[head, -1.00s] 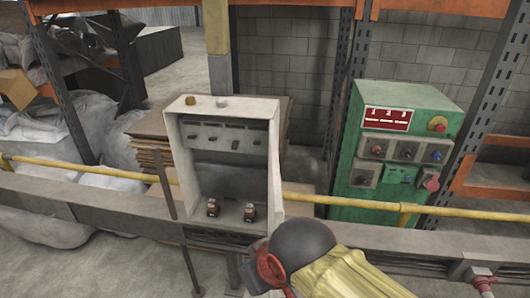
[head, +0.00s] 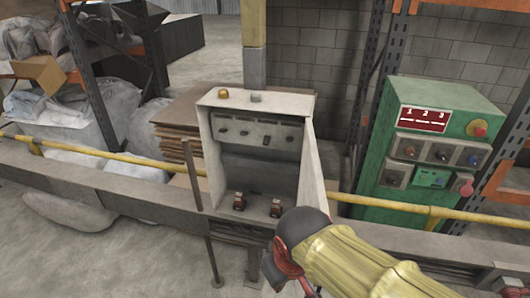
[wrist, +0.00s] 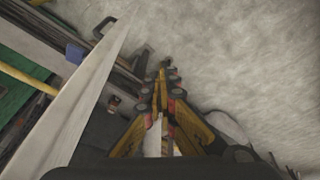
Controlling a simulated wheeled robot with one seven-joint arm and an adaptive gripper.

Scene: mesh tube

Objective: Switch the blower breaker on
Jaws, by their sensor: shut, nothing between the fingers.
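The breaker box (head: 205,160) is a pale open-fronted cabinet in the middle of the head view, its door swung out at right. Inside is a grey strip with a row of several small dark switches; one larger dark lever (head: 266,140) hangs lower than the others. I cannot read which is the blower breaker. My gripper (wrist: 165,80) is shut and empty in the wrist view, beside a long pale panel edge (wrist: 75,95), apparently the box or its door. In the head view my yellow-sleeved arm reaches in at lower right; the fingertips are hidden there.
Two red-brown parts (head: 240,202) sit on the box's floor. A yellow rail (head: 380,207) and grey beam (head: 120,187) run across the front. A green control cabinet (head: 420,150) stands at right. Stacked cardboard (head: 175,125) lies behind the box at left.

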